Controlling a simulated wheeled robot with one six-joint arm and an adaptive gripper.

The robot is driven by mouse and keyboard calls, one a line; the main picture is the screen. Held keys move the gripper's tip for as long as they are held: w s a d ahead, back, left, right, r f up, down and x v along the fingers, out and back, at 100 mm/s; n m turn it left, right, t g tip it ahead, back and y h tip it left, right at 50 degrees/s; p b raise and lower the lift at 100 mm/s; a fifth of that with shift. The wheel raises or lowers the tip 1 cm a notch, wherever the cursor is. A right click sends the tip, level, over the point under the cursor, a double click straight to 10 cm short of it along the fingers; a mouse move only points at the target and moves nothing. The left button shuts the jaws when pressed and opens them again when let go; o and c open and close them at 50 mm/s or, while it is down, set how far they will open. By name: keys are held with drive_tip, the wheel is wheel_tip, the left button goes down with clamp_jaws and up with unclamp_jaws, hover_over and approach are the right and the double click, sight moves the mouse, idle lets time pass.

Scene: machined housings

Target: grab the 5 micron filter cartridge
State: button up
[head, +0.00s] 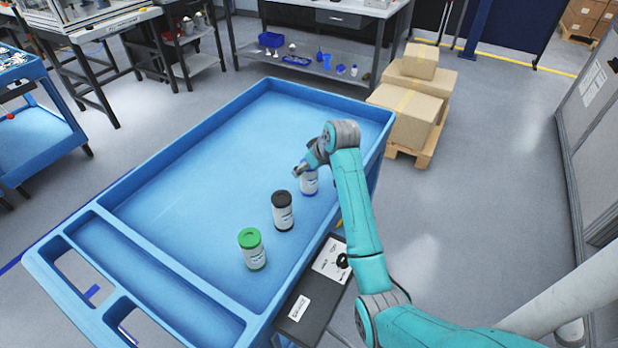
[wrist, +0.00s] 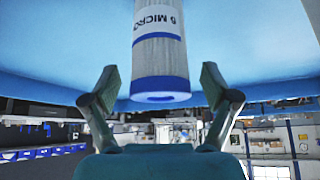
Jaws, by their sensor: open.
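The 5 micron filter cartridge (wrist: 160,58) is white with blue bands, and its label reads "5 MICRO" in the wrist view. In the head view the blue-banded cartridge (head: 310,184) stands upright at the far end of a row in the blue cart, partly hidden by my arm. My gripper (wrist: 158,92) is open, with one finger on each side of the cartridge's blue end and a visible gap to both. In the head view my gripper (head: 301,170) is at the cartridge's upper part, its fingers too small to make out.
A black-capped cartridge (head: 283,211) and a green-capped cartridge (head: 251,249) stand nearer in the same blue cart (head: 170,135). The cart's raised rim runs close by on the right. The cart's left and middle floor is clear. Cardboard boxes (head: 408,110) stand beyond it on a pallet.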

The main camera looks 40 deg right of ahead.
drive_tip(key=c, duration=1.4)
drive_tip(key=shift+o, duration=0.2)
drive_tip(key=shift+r, duration=0.1)
